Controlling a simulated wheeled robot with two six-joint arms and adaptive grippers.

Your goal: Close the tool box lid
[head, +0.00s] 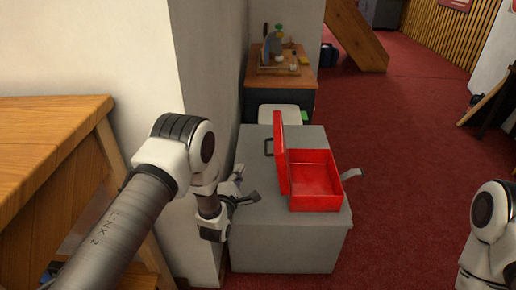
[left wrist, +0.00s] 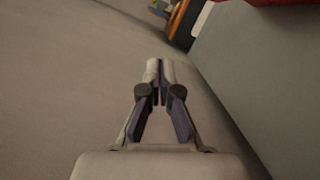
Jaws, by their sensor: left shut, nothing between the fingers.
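The red tool box (head: 315,188) sits on a grey cabinet (head: 290,243) in the head view. Its lid (head: 281,155) stands up on the left side of the box, and the inside of the box shows empty. My left gripper (head: 256,197) is to the left of the lid, low over the cabinet's left part and apart from the box. In the left wrist view the left gripper (left wrist: 160,70) has its fingertips together with nothing between them. A red edge, likely the tool box (left wrist: 265,2), shows at the top. My right gripper is out of view.
A white wall corner (head: 205,80) rises close to the left of the cabinet. A wooden bench (head: 50,150) is at the left. Red carpet (head: 410,130) lies open to the right.

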